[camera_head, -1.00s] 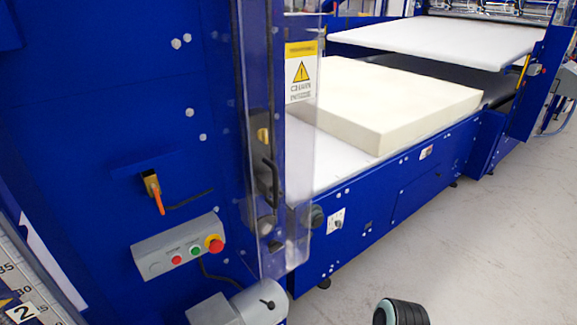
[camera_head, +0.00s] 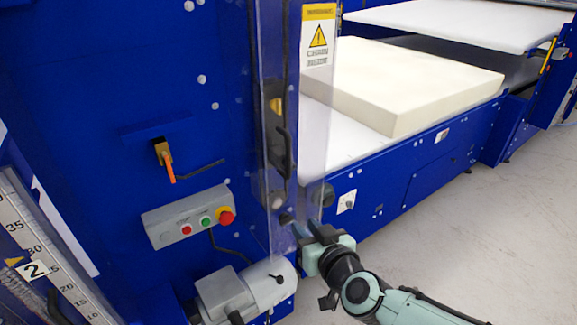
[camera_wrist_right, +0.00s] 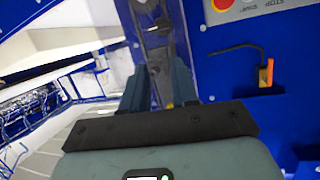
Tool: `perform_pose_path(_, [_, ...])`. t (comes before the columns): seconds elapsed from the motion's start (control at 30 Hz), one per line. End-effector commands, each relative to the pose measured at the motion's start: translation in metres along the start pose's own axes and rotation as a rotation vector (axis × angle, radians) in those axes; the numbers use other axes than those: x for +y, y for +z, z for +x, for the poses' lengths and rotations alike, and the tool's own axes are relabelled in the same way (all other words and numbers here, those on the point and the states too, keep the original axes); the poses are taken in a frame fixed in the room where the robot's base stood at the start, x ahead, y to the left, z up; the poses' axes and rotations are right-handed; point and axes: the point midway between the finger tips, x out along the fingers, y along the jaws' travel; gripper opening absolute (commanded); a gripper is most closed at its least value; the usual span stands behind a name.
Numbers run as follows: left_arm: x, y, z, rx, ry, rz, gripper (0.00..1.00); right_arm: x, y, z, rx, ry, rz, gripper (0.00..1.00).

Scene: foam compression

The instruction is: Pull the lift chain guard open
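The lift chain guard (camera_head: 312,125) is a tall clear panel on the blue machine column, with a yellow warning label (camera_head: 318,36) near its top right. A black bar handle (camera_head: 285,148) runs upright at the guard. My right gripper (camera_head: 304,230) is at the guard's lower end, below the handle. In the right wrist view, my right gripper's two fingers (camera_wrist_right: 159,82) stand apart with the clear guard (camera_wrist_right: 160,35) beyond them. Nothing is clearly held between them. Whether the fingers touch the guard cannot be told. My left gripper is not in view.
A grey control box (camera_head: 190,217) with a red stop button and an orange-handled switch (camera_head: 164,160) sit left of the guard. A grey motor (camera_head: 245,290) juts out below. A cream foam block (camera_head: 410,90) lies on the conveyor at right. The floor (camera_head: 500,220) at right is clear.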

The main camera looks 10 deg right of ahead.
Motion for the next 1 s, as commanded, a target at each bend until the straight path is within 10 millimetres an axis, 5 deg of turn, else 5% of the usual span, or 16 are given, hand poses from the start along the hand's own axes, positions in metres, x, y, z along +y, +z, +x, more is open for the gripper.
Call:
perform_pose_path(0.03, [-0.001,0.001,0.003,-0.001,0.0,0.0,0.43,-0.006,-0.035,-0.024,0.085,-0.005,-0.021,0.29])
perform_pose_path(0.13, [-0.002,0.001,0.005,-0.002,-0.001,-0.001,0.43,-0.013,-0.079,-0.06,0.196,-0.009,-0.052,0.29])
perform_pose_path(0.37, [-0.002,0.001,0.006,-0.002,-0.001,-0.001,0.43,-0.021,-0.116,-0.094,0.293,-0.014,-0.08,0.29])
perform_pose_path(0.57, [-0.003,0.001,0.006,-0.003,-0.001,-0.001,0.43,-0.022,-0.121,-0.071,0.29,-0.016,-0.08,0.29])
perform_pose_path(1.0, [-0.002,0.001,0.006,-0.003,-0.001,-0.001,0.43,-0.024,-0.146,0.012,0.292,-0.013,-0.081,0.29])
